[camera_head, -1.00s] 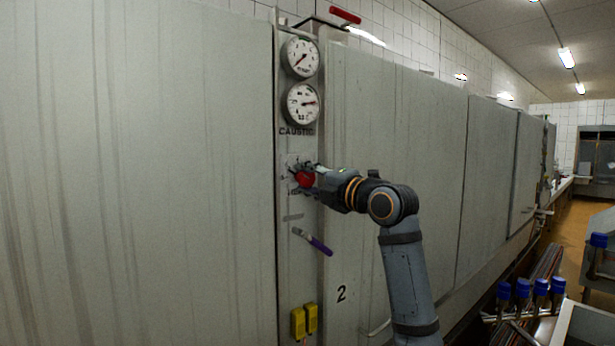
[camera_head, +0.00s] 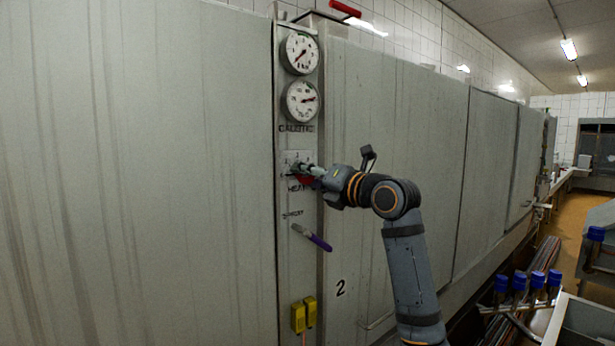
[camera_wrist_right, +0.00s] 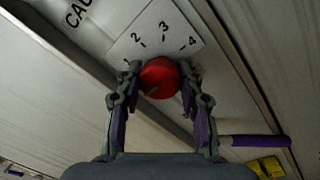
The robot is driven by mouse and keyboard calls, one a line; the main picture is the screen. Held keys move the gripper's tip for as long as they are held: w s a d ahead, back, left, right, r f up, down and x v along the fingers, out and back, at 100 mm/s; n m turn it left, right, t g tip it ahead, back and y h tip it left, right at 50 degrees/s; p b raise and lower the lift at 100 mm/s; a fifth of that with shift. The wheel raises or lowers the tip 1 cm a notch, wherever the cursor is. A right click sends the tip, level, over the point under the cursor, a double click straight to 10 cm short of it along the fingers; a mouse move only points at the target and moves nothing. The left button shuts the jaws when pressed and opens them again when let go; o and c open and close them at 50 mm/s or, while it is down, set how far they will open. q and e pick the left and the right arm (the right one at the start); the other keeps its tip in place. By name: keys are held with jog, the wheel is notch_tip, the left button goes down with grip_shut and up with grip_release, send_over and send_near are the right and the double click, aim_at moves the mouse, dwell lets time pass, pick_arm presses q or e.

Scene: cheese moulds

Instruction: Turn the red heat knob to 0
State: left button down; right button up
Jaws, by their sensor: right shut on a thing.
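The red heat knob (camera_head: 307,181) is on the narrow control panel, below the two gauges, mostly hidden behind my right gripper (camera_head: 305,171) in the head view. In the right wrist view the round red knob (camera_wrist_right: 159,76) sits between the two fingers of my right gripper (camera_wrist_right: 156,82), which is shut on it. A white scale plate (camera_wrist_right: 158,32) with the numbers 1 to 4 shows beside the knob; I see no 0. A small pale mark shows on the knob's near lower edge, but I cannot tell its setting. My left gripper is not in view.
Two round gauges (camera_head: 300,53) are above. A purple-handled lever (camera_head: 312,238) is below the knob, with yellow blocks (camera_head: 304,316) lower down. Flat grey cabinet panels (camera_head: 140,180) stand on both sides. Blue-capped posts (camera_head: 519,281) are at lower right.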

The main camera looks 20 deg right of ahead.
dwell(0.3)
jog(key=o, duration=1.2)
jog(key=shift+c, duration=0.2)
jog(key=v, duration=1.2)
jog(key=shift+f, duration=0.1)
